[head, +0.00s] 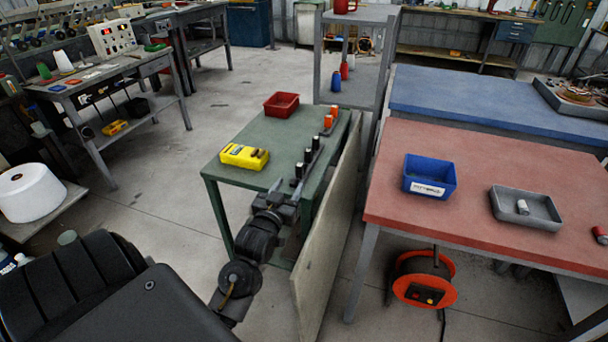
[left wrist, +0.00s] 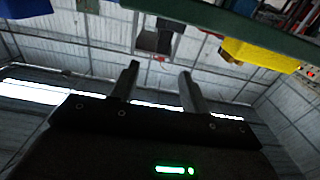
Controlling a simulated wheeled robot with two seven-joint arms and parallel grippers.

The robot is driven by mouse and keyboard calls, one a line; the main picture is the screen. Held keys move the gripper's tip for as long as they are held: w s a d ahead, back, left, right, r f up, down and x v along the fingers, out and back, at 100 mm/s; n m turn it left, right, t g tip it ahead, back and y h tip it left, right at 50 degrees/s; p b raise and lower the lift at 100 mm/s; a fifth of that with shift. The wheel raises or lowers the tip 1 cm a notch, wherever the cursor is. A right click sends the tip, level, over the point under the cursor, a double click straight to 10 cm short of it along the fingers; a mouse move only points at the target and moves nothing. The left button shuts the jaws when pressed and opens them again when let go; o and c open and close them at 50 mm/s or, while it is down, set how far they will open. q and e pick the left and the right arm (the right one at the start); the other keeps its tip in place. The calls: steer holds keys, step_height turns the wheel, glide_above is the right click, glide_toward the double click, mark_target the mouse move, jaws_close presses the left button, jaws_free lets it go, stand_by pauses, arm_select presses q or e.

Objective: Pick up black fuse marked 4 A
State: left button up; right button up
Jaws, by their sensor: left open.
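Several small black fuses (head: 308,155) stand in a row along the right edge of the green table (head: 240,136) in the head view. Any ratings on them are too small to read, so I cannot tell which is marked 4 A. Two orange pieces (head: 328,121) stand at the far end of the row. My left gripper (head: 287,190) is at the table's near right corner, close to the nearest black piece. In the left wrist view its fingers (left wrist: 157,82) are apart with nothing between them. My right gripper does not show.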

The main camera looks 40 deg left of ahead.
mark_target(299, 168)
arm_select(q)
steer(key=shift+x, duration=2.8)
steer(key=x, duration=0.2)
steer(key=p+x, duration=0.1)
steer(key=x, duration=0.2)
steer(key=shift+a+f, duration=0.1)
steer(key=shift+a, duration=0.15)
jaws_close()
